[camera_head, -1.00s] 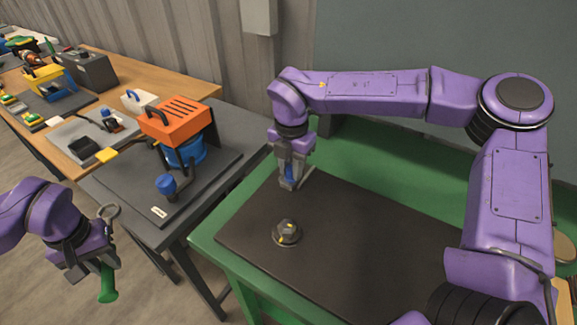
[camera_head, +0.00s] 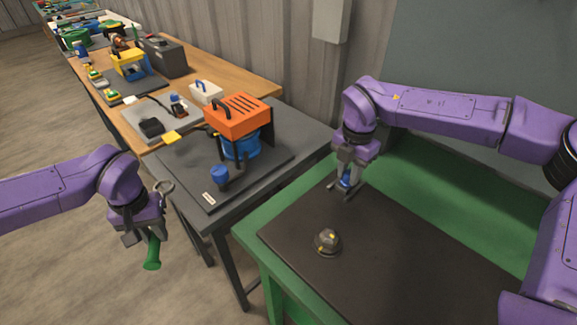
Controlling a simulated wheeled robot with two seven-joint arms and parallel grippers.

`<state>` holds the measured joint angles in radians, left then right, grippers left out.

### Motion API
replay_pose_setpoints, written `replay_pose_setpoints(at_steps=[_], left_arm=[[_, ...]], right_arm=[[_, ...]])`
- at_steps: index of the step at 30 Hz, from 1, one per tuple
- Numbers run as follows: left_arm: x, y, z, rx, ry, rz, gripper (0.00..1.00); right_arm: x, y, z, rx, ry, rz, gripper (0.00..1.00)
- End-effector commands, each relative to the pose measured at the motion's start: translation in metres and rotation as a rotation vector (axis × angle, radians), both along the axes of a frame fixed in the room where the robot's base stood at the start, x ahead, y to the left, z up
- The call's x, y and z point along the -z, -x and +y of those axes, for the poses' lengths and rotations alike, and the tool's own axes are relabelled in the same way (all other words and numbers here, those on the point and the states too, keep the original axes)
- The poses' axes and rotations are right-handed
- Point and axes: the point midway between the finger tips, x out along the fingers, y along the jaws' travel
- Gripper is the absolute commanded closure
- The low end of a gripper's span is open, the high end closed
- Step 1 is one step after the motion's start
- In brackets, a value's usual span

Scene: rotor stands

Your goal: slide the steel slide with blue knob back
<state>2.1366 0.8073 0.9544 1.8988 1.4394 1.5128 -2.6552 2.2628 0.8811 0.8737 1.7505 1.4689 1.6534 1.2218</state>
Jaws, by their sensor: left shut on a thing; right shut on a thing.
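My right gripper (camera_head: 347,187) is shut on the blue knob (camera_head: 345,180) of the steel slide. It is low at the far part of the dark mat on the green table. The fingers hide most of the knob, and only a little of the steel around it shows. I cannot tell how far back the slide sits. My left gripper (camera_head: 149,232) is at the left, above the floor. It is shut on a tool with a green handle (camera_head: 152,252) and a metal ring (camera_head: 164,186) at its top.
A round metal fitting with a hex top (camera_head: 327,242) stands on the dark mat (camera_head: 400,270). The grey table at left holds an orange box (camera_head: 238,117) over a blue drum and a blue-capped post (camera_head: 220,174). A wooden bench (camera_head: 250,88) with several devices runs behind it.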

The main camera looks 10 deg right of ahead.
Motion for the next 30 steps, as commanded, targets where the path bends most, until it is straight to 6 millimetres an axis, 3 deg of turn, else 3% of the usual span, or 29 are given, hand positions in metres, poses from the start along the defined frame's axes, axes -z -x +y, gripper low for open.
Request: replay_pose_setpoints(at_steps=[17, 18, 19, 30], left_arm=[[-0.008, 0.000, 0.000, 0.000, 0.000, -0.001, 1.00], [-0.007, 0.000, 0.000, 0.000, 0.000, -0.001, 1.00], [-0.007, 0.000, 0.000, 0.000, 0.000, -0.001, 1.00], [-0.011, 0.000, 0.000, 0.000, 0.000, -0.001, 1.00]], right_arm=[[0.001, -0.008, -0.016, 0.001, 0.001, 0.004, 0.97], [0.001, -0.008, -0.015, 0.000, 0.001, 0.003, 0.60], [0.001, -0.008, -0.015, 0.000, 0.001, 0.003, 0.50], [-0.004, -0.008, -0.015, 0.000, 0.001, 0.001, 0.49]])
